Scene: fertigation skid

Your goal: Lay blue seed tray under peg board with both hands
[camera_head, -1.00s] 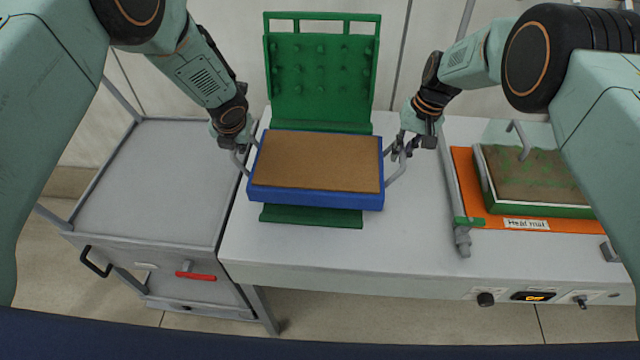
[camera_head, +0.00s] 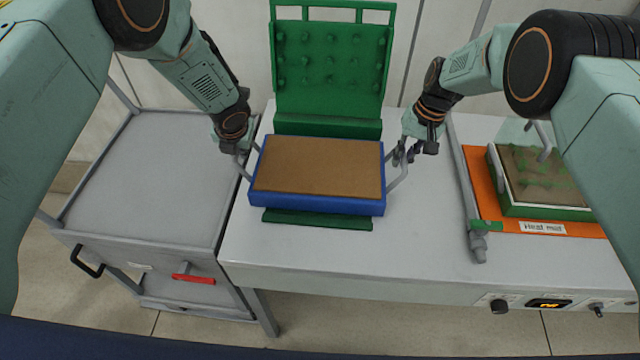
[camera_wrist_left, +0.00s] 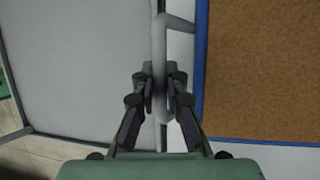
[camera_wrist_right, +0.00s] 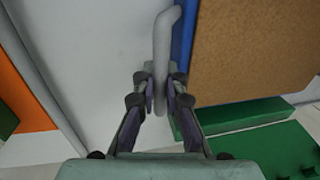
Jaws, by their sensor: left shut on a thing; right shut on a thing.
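The blue seed tray (camera_head: 310,203), filled with brown soil, is at the middle of the bench in front of the green peg board (camera_head: 330,70). Its rear edge is close to the board's foot, and its front overlaps a green base strip (camera_head: 318,219). My left gripper (camera_head: 240,150) is shut on the tray's left grey handle (camera_wrist_left: 160,75). My right gripper (camera_head: 402,157) is shut on the right grey handle (camera_wrist_right: 160,70). The tray looks about level; whether it touches the base beneath is hidden.
A grey cart (camera_head: 150,180) with a red handle stands left of the bench (camera_head: 420,240). On the right, a green-edged tray (camera_head: 545,208) sits on an orange heat mat (camera_head: 480,185), beside a grey rail (camera_head: 468,190). Bench between the blue tray and rail is clear.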

